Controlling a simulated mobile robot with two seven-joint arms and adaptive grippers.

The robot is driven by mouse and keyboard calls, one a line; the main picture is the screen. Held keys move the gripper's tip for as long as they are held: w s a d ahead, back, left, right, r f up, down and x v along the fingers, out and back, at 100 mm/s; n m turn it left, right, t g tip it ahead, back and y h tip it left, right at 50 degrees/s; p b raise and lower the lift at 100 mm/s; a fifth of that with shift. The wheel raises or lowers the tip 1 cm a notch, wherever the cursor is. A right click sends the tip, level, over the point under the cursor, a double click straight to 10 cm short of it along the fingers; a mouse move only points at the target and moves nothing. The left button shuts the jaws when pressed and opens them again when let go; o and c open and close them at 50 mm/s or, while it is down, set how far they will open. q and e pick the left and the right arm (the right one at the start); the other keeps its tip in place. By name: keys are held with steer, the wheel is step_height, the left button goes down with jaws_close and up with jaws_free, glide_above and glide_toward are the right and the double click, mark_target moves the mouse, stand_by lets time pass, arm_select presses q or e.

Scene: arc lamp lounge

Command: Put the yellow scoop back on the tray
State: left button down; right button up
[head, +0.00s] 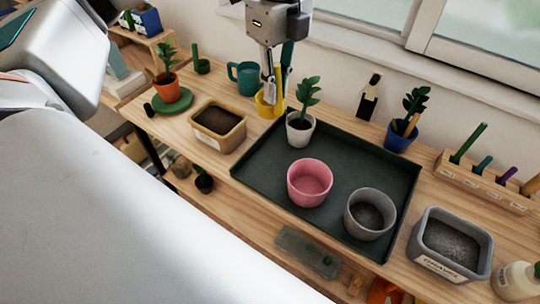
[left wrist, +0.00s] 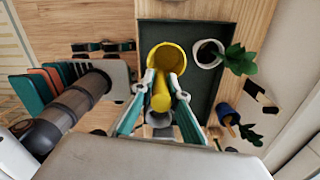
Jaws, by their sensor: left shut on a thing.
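The yellow scoop (head: 268,104) is held by its handle in my left gripper (head: 272,78), which is shut on it. In the head view the scoop's bowl appears at the tray's back-left corner, beside the potted plant. In the left wrist view the scoop (left wrist: 168,57) shows its open bowl between and beyond the fingers of my left gripper (left wrist: 160,88), with the tray (left wrist: 185,28) behind it. The dark green tray (head: 265,166) lies on the wooden bench. I cannot tell whether the scoop touches the tray. My right gripper is not in view.
On the tray stand a white-potted plant (head: 300,128), a pink pot (head: 310,184) and a grey pot (head: 370,215). A tan soil tub (head: 218,128) and a teal mug (head: 245,79) are to its left. A gravel tub (head: 450,245) and blue pot (head: 400,137) are to its right.

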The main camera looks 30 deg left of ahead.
mark_target(276, 115)
arm_select(q)
steer(key=shift+f, duration=9.9)
steer(key=shift+f, duration=0.15)
steer(key=c, duration=2)
jaws_free()
steer(key=shift+a, duration=0.1)
step_height(276, 115, up, 12)
steer(key=shift+w+r, duration=0.15)
